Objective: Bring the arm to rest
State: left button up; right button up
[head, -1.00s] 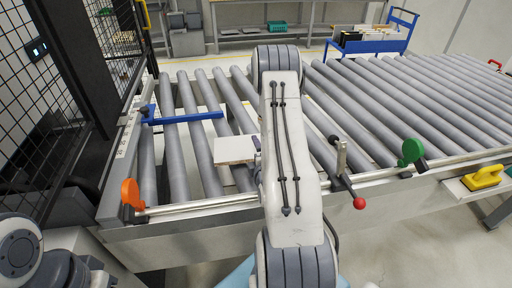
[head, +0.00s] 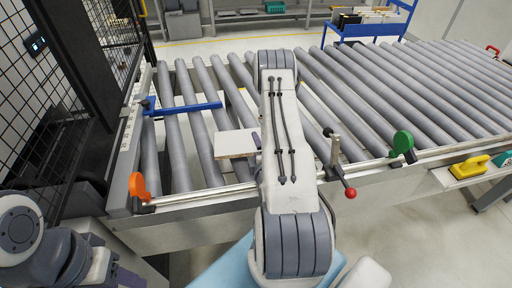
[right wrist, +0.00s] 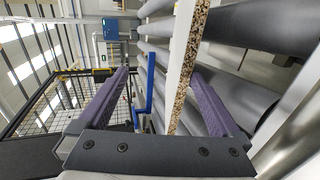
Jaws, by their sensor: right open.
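My right arm reaches over the roller conveyor (head: 350,110) in the head view, and its forearm hides most of the gripper. One purple finger of my right gripper (head: 257,140) shows at the right edge of a white board (head: 234,144) lying on the rollers. In the right wrist view my right gripper (right wrist: 160,80) is open, its two purple fingers wide apart. The board's speckled chipboard edge (right wrist: 188,70) runs between them, closer to the right finger; contact cannot be told. My left gripper (head: 128,278) shows only partly at the bottom left, its jaws unclear.
A blue bar (head: 185,109) lies across the rollers. An orange knob (head: 138,186), a green knob (head: 403,142) and a red-tipped lever (head: 350,193) stand along the front rail. A yellow tool (head: 470,167) sits at right. A mesh fence (head: 50,130) stands at left.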

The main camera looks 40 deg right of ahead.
notch_tip(320, 180, up, 10)
jog(key=s+p, duration=0.1)
jog(key=p, duration=0.9)
jog(key=shift+s+a+p, duration=0.3)
jog(key=shift+a, duration=0.15)
